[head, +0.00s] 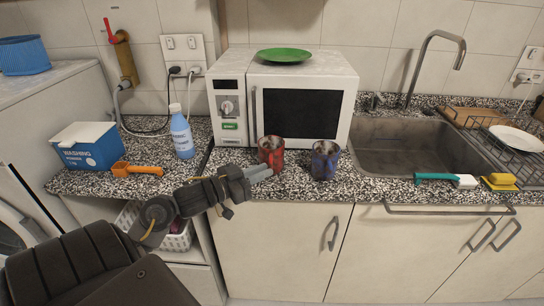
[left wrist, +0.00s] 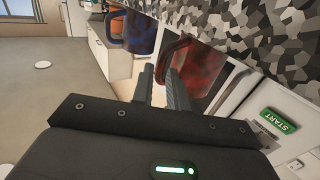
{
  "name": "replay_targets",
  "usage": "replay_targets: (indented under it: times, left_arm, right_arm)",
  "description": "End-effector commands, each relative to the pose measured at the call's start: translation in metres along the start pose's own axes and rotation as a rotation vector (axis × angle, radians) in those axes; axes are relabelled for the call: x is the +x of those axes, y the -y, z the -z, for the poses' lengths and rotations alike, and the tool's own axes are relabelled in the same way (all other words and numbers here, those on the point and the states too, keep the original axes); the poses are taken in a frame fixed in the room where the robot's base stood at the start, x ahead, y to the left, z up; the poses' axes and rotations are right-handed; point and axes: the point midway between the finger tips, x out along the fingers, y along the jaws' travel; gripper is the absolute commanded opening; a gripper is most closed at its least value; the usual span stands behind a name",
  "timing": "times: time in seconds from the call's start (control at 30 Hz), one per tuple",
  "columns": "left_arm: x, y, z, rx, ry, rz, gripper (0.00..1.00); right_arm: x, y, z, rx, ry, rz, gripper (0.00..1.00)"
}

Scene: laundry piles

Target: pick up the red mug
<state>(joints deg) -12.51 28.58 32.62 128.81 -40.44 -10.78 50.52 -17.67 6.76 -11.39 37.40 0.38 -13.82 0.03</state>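The red mug (head: 271,153) stands upright on the speckled counter in front of the microwave, and it is mottled dark red. In the left wrist view the red mug (left wrist: 205,75) is just beyond the fingertips. My left gripper (head: 263,174) reaches in from the left, low at the mug's near side. In the left wrist view its two fingers (left wrist: 159,80) are apart with a gap between them, and the tips overlap the mug's edge. I cannot tell whether they touch it. My right gripper is not in view.
A blue mug (head: 325,160) stands close to the right of the red one. The microwave (head: 230,105) is right behind, with a green plate (head: 284,55) on top. A blue bottle (head: 181,135), orange scoop (head: 137,169) and washing box (head: 86,150) are left. The sink (head: 415,150) is right.

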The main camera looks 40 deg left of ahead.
Motion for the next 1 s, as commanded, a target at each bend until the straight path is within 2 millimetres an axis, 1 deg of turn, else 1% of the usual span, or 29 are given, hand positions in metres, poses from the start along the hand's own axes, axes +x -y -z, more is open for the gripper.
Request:
replay_targets:
  times: [0.03,0.07,0.17,0.27,0.4,0.5,0.77,0.9,1.0]
  left_arm:
    - [0.001,0.0,0.0,0.0,0.0,0.0,0.15]
    - [0.001,0.0,0.0,0.0,0.0,0.0,0.15]
    - [0.008,-0.001,-0.001,-0.002,-0.001,-0.002,0.15]
    - [0.023,-0.001,-0.002,-0.003,-0.003,-0.003,0.15]
    - [0.043,0.0,-0.003,-0.002,-0.003,-0.003,0.15]
    - [0.051,0.0,-0.004,-0.001,-0.001,-0.002,0.15]
    - [0.054,-0.001,-0.005,0.001,0.0,-0.003,0.15]
    - [0.053,0.0,-0.005,0.001,0.0,-0.003,0.0]
    - [0.053,0.0,-0.005,0.0,0.0,-0.003,0.0]
  right_arm:
    - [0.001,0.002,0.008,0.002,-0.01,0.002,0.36]
    - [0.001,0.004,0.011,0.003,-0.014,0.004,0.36]
    - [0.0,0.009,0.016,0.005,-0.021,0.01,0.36]
    - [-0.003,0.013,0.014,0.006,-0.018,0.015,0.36]
    - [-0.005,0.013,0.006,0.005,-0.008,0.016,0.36]
    - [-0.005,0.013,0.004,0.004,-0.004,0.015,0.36]
    - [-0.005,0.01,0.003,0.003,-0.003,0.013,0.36]
    - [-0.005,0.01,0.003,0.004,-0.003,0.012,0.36]
    - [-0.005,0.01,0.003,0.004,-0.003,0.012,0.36]
